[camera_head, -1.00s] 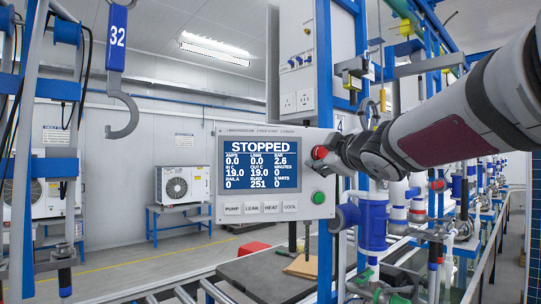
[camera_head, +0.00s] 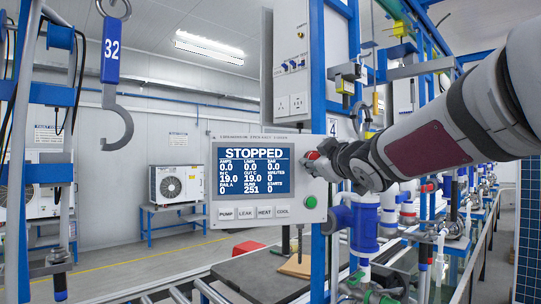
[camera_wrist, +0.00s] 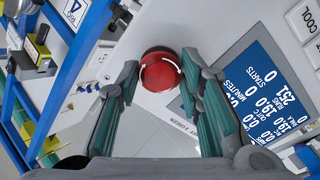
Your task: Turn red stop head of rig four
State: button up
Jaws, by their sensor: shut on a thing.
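The red stop head (camera_wrist: 160,73) is a round red knob on the white face of the control panel (camera_head: 222,206). The head also shows in the head view (camera_head: 311,155), at the panel's upper right, partly hidden by the gripper. My gripper (camera_wrist: 158,66) is shut on the stop head, with one greenish finger on either side of it. In the head view my gripper comes in from the right, fingers at the head. The panel screen (camera_head: 252,172) reads STOPPED. A plate with a 4 (camera_head: 332,127) is just above the gripper.
A green button (camera_head: 310,202) lies below the stop head, and a row of grey buttons (camera_head: 264,212) below the screen. Blue pipework (camera_head: 364,225) stands close at the right. A hook with a 32 tag (camera_head: 111,60) hangs at the left.

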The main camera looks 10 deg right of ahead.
jog(key=shift+m+p, duration=1.4)
jog(key=shift+m, duration=0.6)
jog(key=o, duration=1.2)
jog(key=shift+c, duration=0.2)
jog(key=s+d, duration=0.1)
jog(key=s, duration=1.1)
